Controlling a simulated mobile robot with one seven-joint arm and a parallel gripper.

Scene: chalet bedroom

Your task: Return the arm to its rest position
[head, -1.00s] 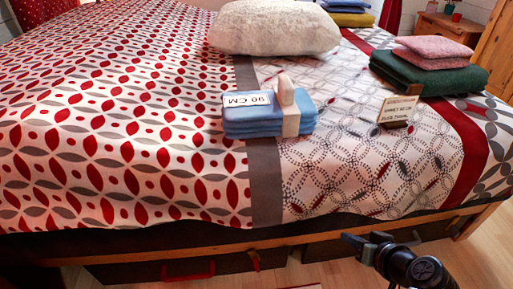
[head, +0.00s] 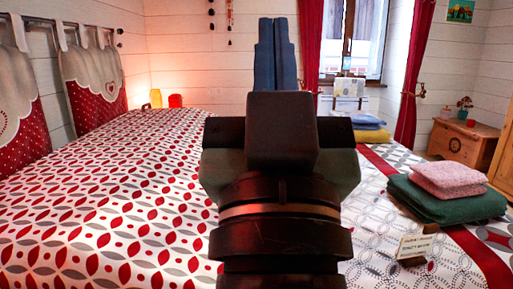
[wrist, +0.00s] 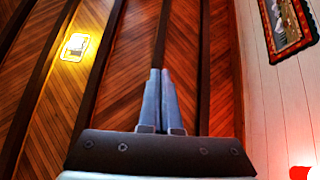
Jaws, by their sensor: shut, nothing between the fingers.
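My gripper (head: 276,52) stands upright in the middle of the head view, with its wrist and arm below it in front of the bed. Its two grey-blue fingers are together with nothing between them. In the wrist view my gripper (wrist: 155,78) also shows its fingers side by side, pointing at the wooden ceiling (wrist: 135,55).
The bed (head: 110,215) with a red and grey patterned cover fills the lower view. A green folded blanket (head: 450,207) with a pink one (head: 448,174) on top lies at right, near a small card (head: 416,245). A wooden chest (head: 463,143) stands behind.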

